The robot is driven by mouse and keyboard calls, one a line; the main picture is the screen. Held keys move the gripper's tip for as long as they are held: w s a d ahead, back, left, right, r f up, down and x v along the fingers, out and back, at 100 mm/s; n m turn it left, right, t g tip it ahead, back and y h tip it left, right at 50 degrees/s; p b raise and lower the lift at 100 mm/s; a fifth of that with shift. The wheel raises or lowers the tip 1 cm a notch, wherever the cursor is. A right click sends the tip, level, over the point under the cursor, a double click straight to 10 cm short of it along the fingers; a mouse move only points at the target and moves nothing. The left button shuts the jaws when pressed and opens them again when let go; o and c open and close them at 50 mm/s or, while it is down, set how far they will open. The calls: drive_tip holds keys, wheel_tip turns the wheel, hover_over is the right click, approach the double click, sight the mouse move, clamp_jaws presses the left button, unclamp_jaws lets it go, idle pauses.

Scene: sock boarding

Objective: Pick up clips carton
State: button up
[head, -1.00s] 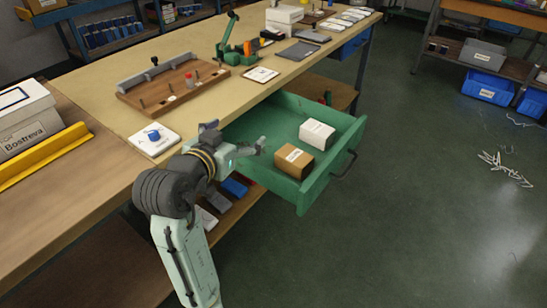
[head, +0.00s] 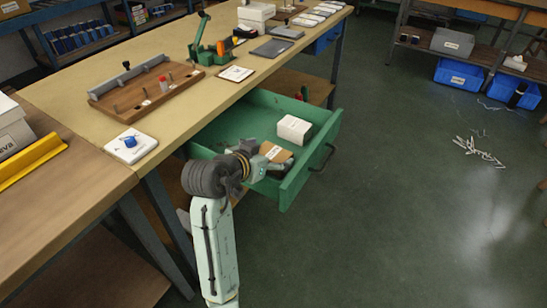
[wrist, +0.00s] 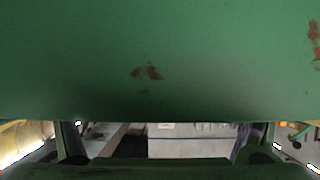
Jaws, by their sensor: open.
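Two small cartons sit in the open green drawer (head: 222,134): a brown one (head: 275,152) with a pale label, and a white one (head: 294,129) behind it. Their labels are too small to read, so I cannot tell which is the clips carton. My gripper (head: 280,168) is open, low in the drawer at the near side of the brown carton, and hides its lower part. I cannot tell whether they touch. The wrist view is mostly filled by a green, rust-marked surface (wrist: 150,73), with a narrow strip of the scene below it.
The drawer's front wall with a dark handle (head: 322,158) stands right of my gripper. The workbench top (head: 170,110) lies to the left, holding a wooden pegged board (head: 125,100) and a white pad with a blue item (head: 130,145). The floor at right is mostly clear.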

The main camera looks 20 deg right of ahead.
drive_tip(key=shift+w+d+f, duration=0.3)
drive_tip(key=shift+w+d, duration=0.05)
drive_tip(key=shift+d, duration=0.05)
drive_tip(key=shift+c, duration=0.4)
drive_tip(key=c, duration=1)
